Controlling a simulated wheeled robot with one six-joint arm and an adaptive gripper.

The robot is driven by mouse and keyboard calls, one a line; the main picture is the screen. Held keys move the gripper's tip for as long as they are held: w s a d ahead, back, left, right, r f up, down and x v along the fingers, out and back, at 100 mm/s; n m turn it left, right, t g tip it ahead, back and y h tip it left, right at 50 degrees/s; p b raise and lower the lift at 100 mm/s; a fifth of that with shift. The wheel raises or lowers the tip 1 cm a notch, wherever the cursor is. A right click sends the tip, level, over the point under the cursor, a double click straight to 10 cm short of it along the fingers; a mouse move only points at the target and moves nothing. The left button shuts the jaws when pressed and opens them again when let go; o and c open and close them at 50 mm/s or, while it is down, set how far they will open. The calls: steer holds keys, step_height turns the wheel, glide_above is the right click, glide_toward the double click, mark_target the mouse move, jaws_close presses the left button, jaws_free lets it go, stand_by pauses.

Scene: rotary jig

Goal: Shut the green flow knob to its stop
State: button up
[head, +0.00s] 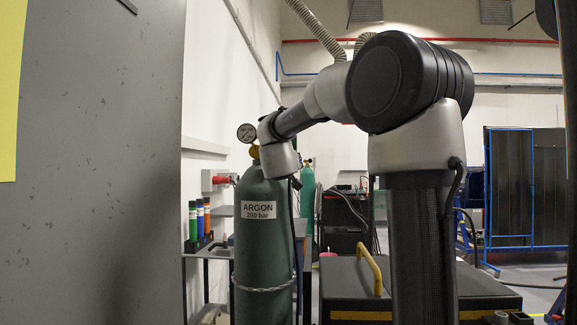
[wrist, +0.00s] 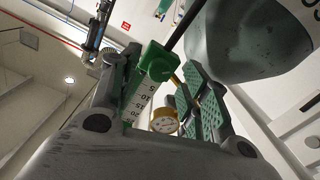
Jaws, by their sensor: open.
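In the wrist view the green flow knob (wrist: 162,66) shows at the end of the flowmeter (wrist: 138,97), which has a white numbered scale. My gripper (wrist: 165,76) is open, with one finger on each side of the flowmeter and knob. The left finger lies close to the flowmeter; I cannot tell whether it touches. The right finger, with green ribbed pads, stands apart from the knob. A round gauge (wrist: 163,121) with a brass rim shows between the fingers. In the head view the knob and my fingertips are hidden behind my wrist and the gas cylinder (head: 262,245).
A dark hose or rod (wrist: 187,28) runs from near the knob, close to the cylinder (wrist: 245,42). A grey panel (head: 90,170) fills the left side.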

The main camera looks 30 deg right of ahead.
steer(key=shift+x, duration=0.85)
jaws_close()
